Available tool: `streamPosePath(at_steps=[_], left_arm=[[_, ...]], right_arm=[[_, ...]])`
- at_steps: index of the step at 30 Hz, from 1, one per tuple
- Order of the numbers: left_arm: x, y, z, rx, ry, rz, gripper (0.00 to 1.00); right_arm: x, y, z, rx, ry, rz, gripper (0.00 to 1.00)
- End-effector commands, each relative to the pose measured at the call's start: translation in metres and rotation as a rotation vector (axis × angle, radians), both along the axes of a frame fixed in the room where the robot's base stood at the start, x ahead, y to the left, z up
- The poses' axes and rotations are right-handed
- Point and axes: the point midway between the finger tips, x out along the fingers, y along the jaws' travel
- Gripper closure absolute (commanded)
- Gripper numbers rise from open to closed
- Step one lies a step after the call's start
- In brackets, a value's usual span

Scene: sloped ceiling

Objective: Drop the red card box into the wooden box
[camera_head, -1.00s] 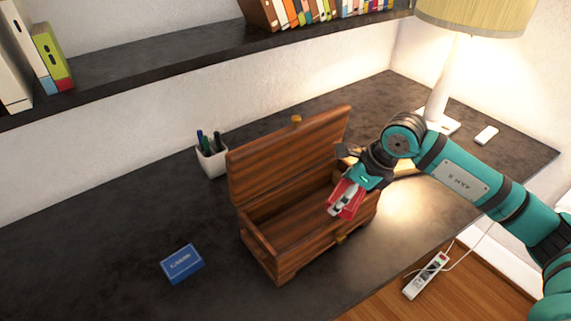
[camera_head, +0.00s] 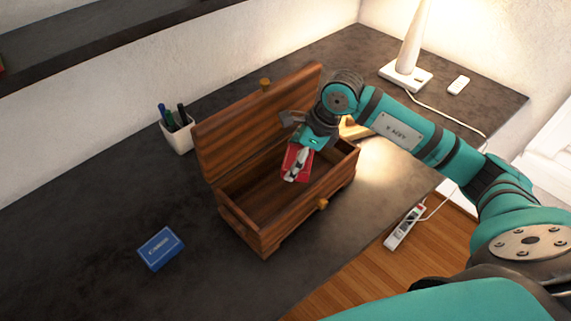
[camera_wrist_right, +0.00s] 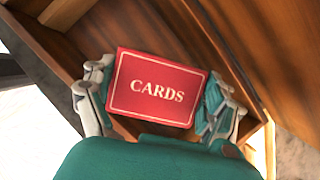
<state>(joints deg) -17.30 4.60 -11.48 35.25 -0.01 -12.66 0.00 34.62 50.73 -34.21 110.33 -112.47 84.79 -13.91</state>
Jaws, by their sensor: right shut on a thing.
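The red card box (camera_head: 297,161) is held by my right gripper (camera_head: 297,166) over the open wooden box (camera_head: 258,240). In the right wrist view, the red box (camera_wrist_right: 158,88) shows its "CARDS" face between the two fingers of my right gripper (camera_wrist_right: 160,98), with wooden walls behind it. The wooden box stands on the dark desk with its lid raised at the back. The part of its inside that I see is bare; its right end is partly hidden by my gripper and arm. My left gripper is not in view.
A blue card box (camera_head: 161,248) lies left of the wooden box. A white cup with pens (camera_head: 177,135) stands behind it to the left. A lamp base (camera_head: 405,76) and a small white object (camera_head: 459,85) are at the back right. A power strip (camera_head: 404,227) is on the floor.

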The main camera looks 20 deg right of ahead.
Motion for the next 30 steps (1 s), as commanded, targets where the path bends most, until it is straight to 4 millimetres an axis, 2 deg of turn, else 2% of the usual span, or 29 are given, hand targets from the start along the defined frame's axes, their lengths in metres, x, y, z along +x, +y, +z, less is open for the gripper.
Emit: streamPosePath(at_steps=[8,9,11,22,26,30], left_arm=[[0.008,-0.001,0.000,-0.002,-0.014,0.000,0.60],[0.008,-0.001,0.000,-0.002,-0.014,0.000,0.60],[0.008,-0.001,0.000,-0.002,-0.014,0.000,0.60],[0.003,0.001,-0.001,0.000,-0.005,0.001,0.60],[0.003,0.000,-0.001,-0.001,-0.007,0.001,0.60],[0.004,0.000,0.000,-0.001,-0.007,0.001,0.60]], right_arm=[[0.000,0.000,-0.002,0.001,-0.002,0.000,0.51],[0.000,0.000,-0.002,0.001,-0.002,0.000,0.09],[0.000,0.000,-0.002,0.001,-0.002,0.000,0.02],[-0.001,-0.002,0.003,-0.001,-0.002,0.000,0.00],[-0.004,-0.008,0.020,-0.002,-0.005,0.000,0.00],[-0.011,-0.017,0.048,-0.002,-0.007,-0.002,0.00]])
